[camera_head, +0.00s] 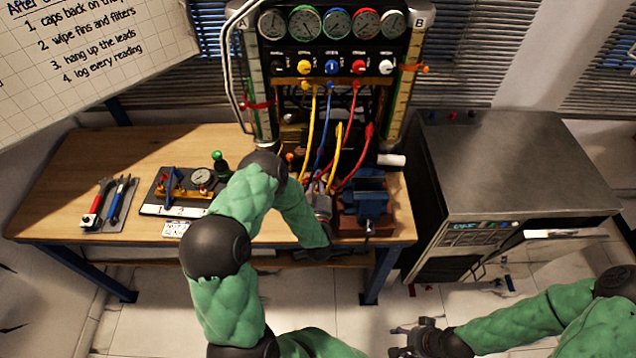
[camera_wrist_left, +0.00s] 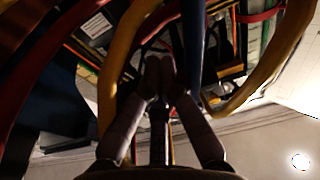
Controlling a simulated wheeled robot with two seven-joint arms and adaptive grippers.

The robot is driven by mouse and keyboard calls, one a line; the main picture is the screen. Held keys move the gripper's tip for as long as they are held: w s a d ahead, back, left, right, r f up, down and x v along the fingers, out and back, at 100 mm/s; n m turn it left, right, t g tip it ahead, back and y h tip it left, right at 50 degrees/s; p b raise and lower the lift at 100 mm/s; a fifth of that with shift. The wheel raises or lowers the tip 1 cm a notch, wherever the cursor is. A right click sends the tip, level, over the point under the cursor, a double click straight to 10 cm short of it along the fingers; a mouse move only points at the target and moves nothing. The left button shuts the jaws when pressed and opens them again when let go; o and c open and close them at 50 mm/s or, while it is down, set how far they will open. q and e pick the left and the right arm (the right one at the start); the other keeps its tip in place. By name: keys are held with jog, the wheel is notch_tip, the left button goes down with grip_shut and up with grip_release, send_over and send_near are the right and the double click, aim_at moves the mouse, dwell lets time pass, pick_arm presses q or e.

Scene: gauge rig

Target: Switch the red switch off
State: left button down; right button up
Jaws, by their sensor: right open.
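I cannot pick out the red switch for certain in either view. A red knob (camera_head: 358,67) sits in the row of coloured knobs under the gauges on the rig panel (camera_head: 337,50). My left gripper (camera_head: 317,188) is low in front of the rig, among the hanging hoses and left of the blue vise. In the left wrist view its fingertips (camera_wrist_left: 160,72) are together with nothing seen between them, and yellow, red and blue hoses surround them. My right gripper (camera_head: 402,338) is open and empty, low over the floor, away from the bench.
Yellow (camera_head: 310,125), blue (camera_head: 325,130) and red (camera_head: 350,115) hoses hang before the rig. A blue vise (camera_head: 368,200) stands at the bench's right end. Tools (camera_head: 110,205) and a small gauge fixture (camera_head: 185,190) lie left. A grey cabinet (camera_head: 510,165) stands right of the bench (camera_head: 75,185).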

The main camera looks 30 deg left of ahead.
aim_at(320, 150)
pick_arm(q)
jog(key=w+a+f+b, duration=0.1)
jog(key=w+a, duration=0.3)
jog(key=w, duration=0.3)
jog(key=shift+w+a+f, duration=0.2)
jog(key=shift+w+a, duration=0.1)
jog(key=shift+a, duration=0.05)
